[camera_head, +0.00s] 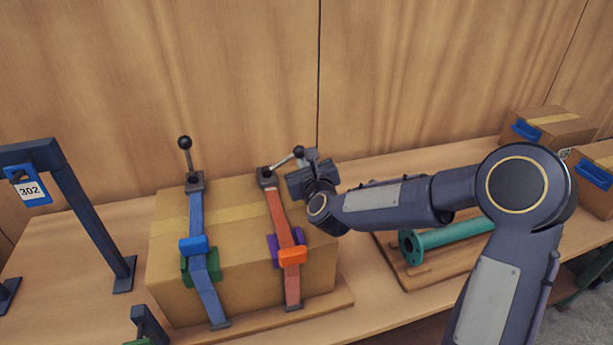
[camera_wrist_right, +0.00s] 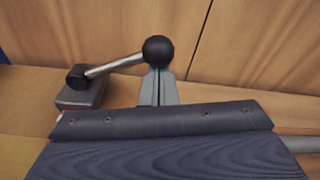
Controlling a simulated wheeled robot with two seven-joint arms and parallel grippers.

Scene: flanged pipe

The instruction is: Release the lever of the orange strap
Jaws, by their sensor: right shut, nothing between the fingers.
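The orange strap (camera_head: 280,220) runs over the right part of a cardboard box (camera_head: 240,262). Its lever (camera_head: 283,163) leans far over to the right, with a black ball at its end. In the right wrist view the lever (camera_wrist_right: 115,66) slants low from its grey base to the ball (camera_wrist_right: 159,51). My right gripper (camera_head: 311,154) is shut and empty beside the ball. In the wrist view its fingers (camera_wrist_right: 158,88) show just below the ball; I cannot tell whether they touch it. My left gripper is not in view.
A blue strap (camera_head: 196,220) crosses the box on the left, its lever (camera_head: 188,158) upright. A dark frame with a 302 tag (camera_head: 31,190) stands at left. A green flanged pipe (camera_head: 445,236) lies at right, partly behind my arm. More boxes (camera_head: 548,128) stand far right.

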